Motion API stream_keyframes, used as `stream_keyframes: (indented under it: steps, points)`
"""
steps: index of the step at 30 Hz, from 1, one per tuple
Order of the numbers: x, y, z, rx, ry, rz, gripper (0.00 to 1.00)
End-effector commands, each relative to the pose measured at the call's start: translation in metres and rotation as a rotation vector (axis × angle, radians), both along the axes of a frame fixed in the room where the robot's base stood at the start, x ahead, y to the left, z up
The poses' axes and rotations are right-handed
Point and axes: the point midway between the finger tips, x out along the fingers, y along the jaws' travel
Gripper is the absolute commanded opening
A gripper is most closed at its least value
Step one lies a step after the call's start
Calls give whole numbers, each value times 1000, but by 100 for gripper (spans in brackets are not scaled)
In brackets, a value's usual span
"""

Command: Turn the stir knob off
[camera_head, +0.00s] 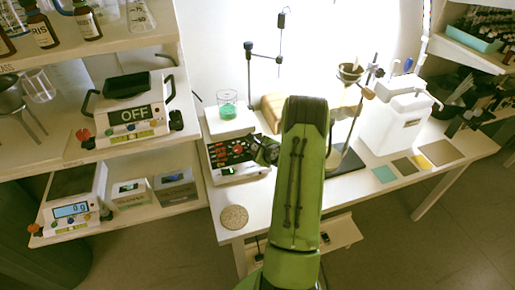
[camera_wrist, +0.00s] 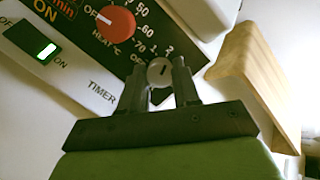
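The stirrer hotplate (camera_head: 236,172) stands on the white table in the head view, with its dark panel facing front. In the wrist view a small grey knob (camera_wrist: 160,71) with a dark slot mark sits at the panel's edge, near the digits 1 and 2. My gripper (camera_wrist: 160,78) has one finger on each side of this knob, and the fingers appear to touch it. Its name label is hidden. A red HEAT knob (camera_wrist: 115,24) is beside it, up and left. In the head view my gripper (camera_head: 266,152) is at the panel's right end, partly hidden by my arm.
A beaker of green liquid (camera_head: 228,108) stands on the hotplate. A wooden block (camera_wrist: 252,80) is close to the right of my gripper. A round cork mat (camera_head: 234,217) lies in front.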

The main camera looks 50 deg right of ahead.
Motion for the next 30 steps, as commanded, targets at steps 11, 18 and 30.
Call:
stream_keyframes:
  steps: [11, 18, 30]
  points:
    - [0, 0, -1, -19, 11, 18, 1]
    - [0, 0, -1, -103, 57, 99, 1]
    - [0, -1, -1, -351, 193, 332, 1]
